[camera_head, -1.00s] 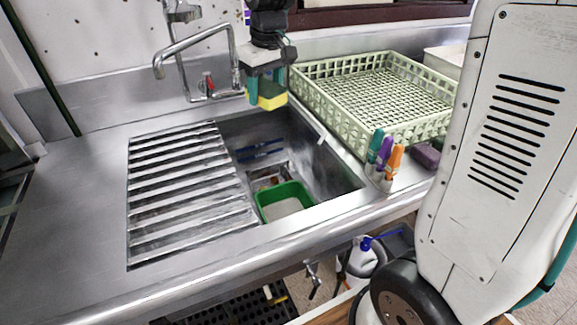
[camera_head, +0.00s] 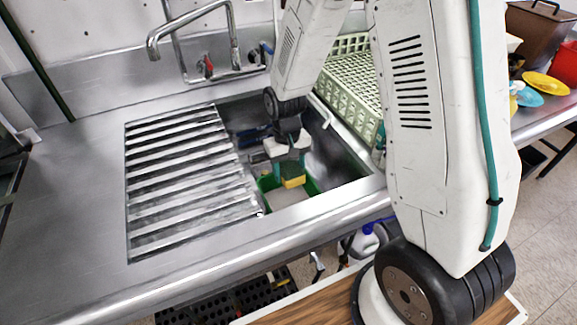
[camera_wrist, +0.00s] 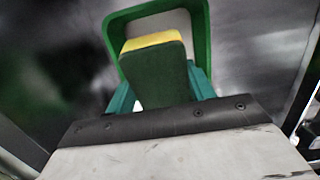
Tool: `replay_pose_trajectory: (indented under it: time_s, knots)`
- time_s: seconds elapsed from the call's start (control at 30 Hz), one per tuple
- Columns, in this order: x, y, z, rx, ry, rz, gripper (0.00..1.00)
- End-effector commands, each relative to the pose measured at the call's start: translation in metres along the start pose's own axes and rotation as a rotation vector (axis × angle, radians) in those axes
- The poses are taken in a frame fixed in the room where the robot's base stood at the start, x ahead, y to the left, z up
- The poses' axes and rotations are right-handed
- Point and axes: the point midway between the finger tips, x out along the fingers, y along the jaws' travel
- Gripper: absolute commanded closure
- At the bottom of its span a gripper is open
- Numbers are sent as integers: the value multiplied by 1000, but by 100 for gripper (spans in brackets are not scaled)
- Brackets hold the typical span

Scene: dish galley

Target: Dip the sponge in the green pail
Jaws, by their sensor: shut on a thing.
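My gripper (camera_head: 289,168) is down in the sink, shut on the sponge (camera_head: 293,182), which is yellow with a dark green side. The sponge is over the green pail (camera_head: 312,187), at its far part, in the head view. In the wrist view the sponge (camera_wrist: 160,70) sits between the teal fingers (camera_wrist: 160,90), with the pail's green rim (camera_wrist: 203,40) around and beyond it. The pail's pale inside shows past the sponge. I cannot tell whether the sponge's lower end touches what is in the pail.
A slatted metal cover (camera_head: 185,180) lies over the sink's left part. The sink's right wall (camera_head: 340,165) is close to my arm. A faucet (camera_head: 190,30) stands behind, and a pale green dish rack (camera_head: 350,85) is at the right. The left counter is clear.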

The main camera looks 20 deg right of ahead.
Motion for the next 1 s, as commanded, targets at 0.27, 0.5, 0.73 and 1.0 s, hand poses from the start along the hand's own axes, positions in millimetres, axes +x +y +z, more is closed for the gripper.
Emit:
replay_pose_trajectory:
  time_s: [0.27, 0.5, 0.73, 1.0]
  knots:
    - [23, -1, -3, -2, -2, 0, 65]
    - [44, -1, -6, -2, -2, 0, 65]
    - [64, -1, -8, -2, -1, 0, 65]
    - [89, -1, -11, -2, -2, 0, 65]
